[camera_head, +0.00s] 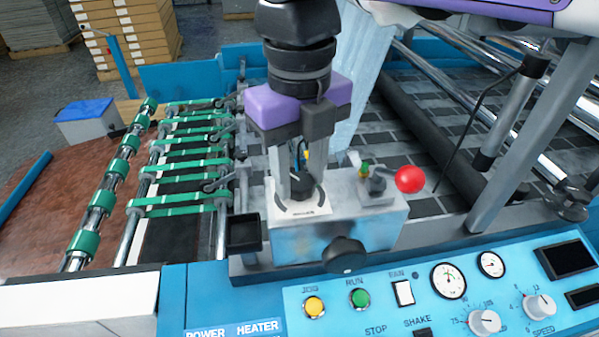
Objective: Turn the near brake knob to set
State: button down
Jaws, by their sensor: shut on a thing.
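The near brake knob (301,188) is a dark knob on top of a grey metal box (320,240), standing on a white plate (309,211) with dark curved marks. My gripper (299,181) points straight down over it, with its fingers shut on the knob. The fingers hide most of the knob, so I cannot tell which mark it points at. The small print on the plate is too small to read.
A lever with a red ball (410,179) stands right of my gripper on the box. A black round knob (345,255) sticks out of the box's front. The blue control panel (390,320) lies in front. A grey post (535,135) and rollers stand at right.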

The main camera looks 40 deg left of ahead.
aim_at(300, 180)
jog(key=m+b, duration=0.1)
jog(key=m, duration=0.3)
jog(key=shift+m, duration=1.9)
jog(key=shift+m+b, duration=0.3)
jog(key=c, duration=0.9)
grip_release()
jog(key=shift+r, duration=0.15)
notch_tip(300, 180, up, 8)
jog(key=shift+f, duration=0.2)
